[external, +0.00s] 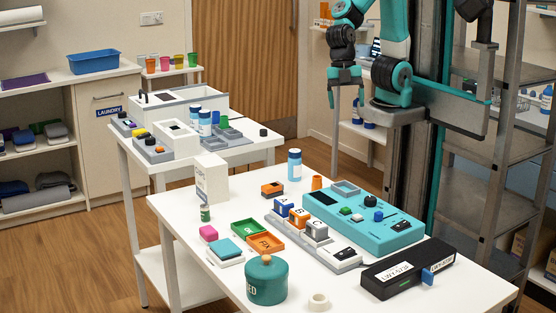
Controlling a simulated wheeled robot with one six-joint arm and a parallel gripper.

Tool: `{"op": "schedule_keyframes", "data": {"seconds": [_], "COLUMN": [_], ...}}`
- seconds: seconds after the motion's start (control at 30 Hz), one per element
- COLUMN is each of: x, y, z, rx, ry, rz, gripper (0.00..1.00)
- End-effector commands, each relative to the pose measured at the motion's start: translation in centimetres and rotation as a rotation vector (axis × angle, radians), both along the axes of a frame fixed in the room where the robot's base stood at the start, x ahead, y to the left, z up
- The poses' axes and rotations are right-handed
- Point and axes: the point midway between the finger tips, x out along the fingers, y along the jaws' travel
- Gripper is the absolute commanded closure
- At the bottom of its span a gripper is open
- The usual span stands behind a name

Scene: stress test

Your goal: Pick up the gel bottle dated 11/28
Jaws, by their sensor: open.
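Several white bottles with blue caps are in view, and no date can be read on any of them, so I cannot tell which is the gel bottle dated 11/28. One bottle (294,166) stands upright at the back of the near white table. Two more, a left bottle (195,119) and a right bottle (205,124), stand close together on the farther white table. My gripper (346,98) is open and empty, pointing down, in the air above and to the right of the near table's bottle. It touches nothing.
The near table (185,278) holds a teal device (362,222), lettered blocks (299,217), a green lidded pot (267,281), a black box (408,268) and a white carton (212,178). Metal shelving (473,200) stands at right. Space around the near bottle is fairly clear.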

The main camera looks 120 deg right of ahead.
Motion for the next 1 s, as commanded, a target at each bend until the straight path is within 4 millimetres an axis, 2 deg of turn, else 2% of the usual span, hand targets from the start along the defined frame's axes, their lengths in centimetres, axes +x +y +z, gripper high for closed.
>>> {"op": "schedule_keyframes", "data": {"seconds": [0.03, 0.1, 0.2, 0.3, 0.43, 0.5, 0.6, 0.77, 1.0], "x": [1.4, 2.9, 4.2, 4.5, 3.9, 3.6, 3.3, 3.2, 3.2], "y": [-2.3, -5.4, -10.1, -14.4, -18.4, -19.7, -20.6, -20.7, -20.6], "z": [0.3, -0.6, -2.0, -3.5, -5.1, -5.7, -6.3, -8.4, -12.9], "rx": [-0.033, -0.082, -0.155, -0.215, -0.26, -0.274, -0.282, -0.281, -0.281], "ry": [-0.013, -0.04, -0.062, -0.062, -0.047, -0.04, -0.035, -0.031, -0.032], "rz": [0.05, 0.153, 0.311, 0.466, 0.627, 0.686, 0.734, 0.75, 0.749], "gripper": [0.24, 0.24, 0.24, 0.24, 0.24, 0.24, 0.24, 0.24, 0.24]}}
